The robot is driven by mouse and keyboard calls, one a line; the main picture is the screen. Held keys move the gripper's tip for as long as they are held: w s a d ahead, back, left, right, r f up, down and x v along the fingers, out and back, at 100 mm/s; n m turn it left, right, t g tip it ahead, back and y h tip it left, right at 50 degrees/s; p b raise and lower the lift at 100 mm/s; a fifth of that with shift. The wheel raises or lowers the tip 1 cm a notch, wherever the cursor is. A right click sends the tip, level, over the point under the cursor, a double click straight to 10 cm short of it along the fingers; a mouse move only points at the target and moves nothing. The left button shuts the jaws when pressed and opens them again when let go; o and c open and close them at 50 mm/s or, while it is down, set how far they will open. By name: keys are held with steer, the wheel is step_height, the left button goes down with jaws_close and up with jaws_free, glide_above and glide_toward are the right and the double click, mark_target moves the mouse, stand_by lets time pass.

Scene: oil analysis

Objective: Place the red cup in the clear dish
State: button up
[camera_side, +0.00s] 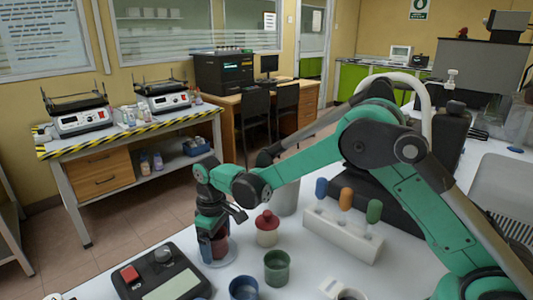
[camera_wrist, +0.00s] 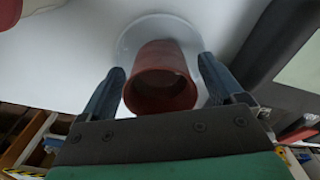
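The red cup (camera_wrist: 160,78) is between the two fingers of my gripper (camera_wrist: 160,70) in the wrist view, with a narrow gap at each fingertip. The fingers look open around it. The clear dish (camera_wrist: 128,38) shows as a pale round rim behind the cup, which appears to be inside it. In the side view, my gripper (camera_side: 214,234) points down at the dish (camera_side: 229,253), and the red cup (camera_side: 220,246) shows partly behind a finger. The cup's base and its contact with the dish are hidden.
A red-lidded jar (camera_side: 267,230) stands right of the dish. A green cup (camera_side: 277,267) and a blue cup (camera_side: 243,289) stand in front. A white rack (camera_side: 342,238) with coloured handles is farther right. A dark device with a red button (camera_side: 160,272) is at left.

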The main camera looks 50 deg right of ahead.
steer(key=shift+r, duration=0.1)
step_height(320, 180, up, 12)
steer(key=s+d+m+t, duration=0.2)
steer(key=s+d+t, duration=0.1)
steer(key=s, duration=0.4)
steer(key=s+d+m+t, duration=0.3)
steer(key=s+d+t, duration=0.1)
steer(key=s, duration=0.4)
steer(key=shift+r, duration=0.25)
